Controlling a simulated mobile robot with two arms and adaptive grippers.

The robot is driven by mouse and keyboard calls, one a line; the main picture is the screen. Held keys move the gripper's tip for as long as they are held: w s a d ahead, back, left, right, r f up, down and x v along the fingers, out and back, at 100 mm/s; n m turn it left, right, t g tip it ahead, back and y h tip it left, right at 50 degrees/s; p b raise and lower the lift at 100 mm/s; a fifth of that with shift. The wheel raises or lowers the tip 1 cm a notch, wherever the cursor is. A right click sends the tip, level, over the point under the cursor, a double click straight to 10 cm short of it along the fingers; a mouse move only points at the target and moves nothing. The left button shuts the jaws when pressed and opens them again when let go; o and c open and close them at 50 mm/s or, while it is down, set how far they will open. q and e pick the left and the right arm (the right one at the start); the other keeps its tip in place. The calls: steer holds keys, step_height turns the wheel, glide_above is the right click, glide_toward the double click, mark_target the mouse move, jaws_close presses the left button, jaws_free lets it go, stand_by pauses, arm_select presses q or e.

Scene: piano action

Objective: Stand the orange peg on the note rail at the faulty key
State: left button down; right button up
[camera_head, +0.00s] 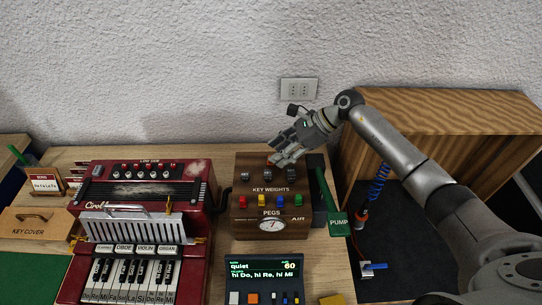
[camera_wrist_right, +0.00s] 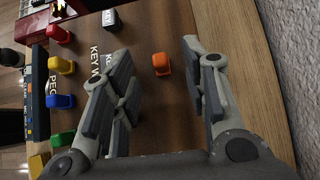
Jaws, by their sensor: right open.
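The orange peg (camera_wrist_right: 161,64) stands on the wooden key-weights box. In the right wrist view it lies between the spread fingers of my right gripper (camera_wrist_right: 158,75), untouched, with a gap on both sides. In the head view the open right gripper (camera_head: 283,150) is over the back of the box (camera_head: 243,224) and hides most of that area. The red accordion (camera_head: 195,215) with its piano keys (camera_head: 130,276) stands left of the box. Note names run along the lower ends of the keys; I cannot clearly tell the note rail or the faulty key. My left gripper is out of view.
Red (camera_wrist_right: 59,34), yellow (camera_wrist_right: 62,65), blue (camera_wrist_right: 61,101) and green (camera_wrist_right: 62,138) pegs stand in a row on the box. A green pump lever (camera_head: 335,205) is at its right. A display (camera_head: 264,272) reads "quiet", "60", "hi Do, hi Re, hi Mi".

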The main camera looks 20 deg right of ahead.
steer(key=shift+x, duration=1.3)
steer(key=c, duration=0.8)
steer(key=shift+r, duration=0.15)
steer(key=shift+c, duration=0.2)
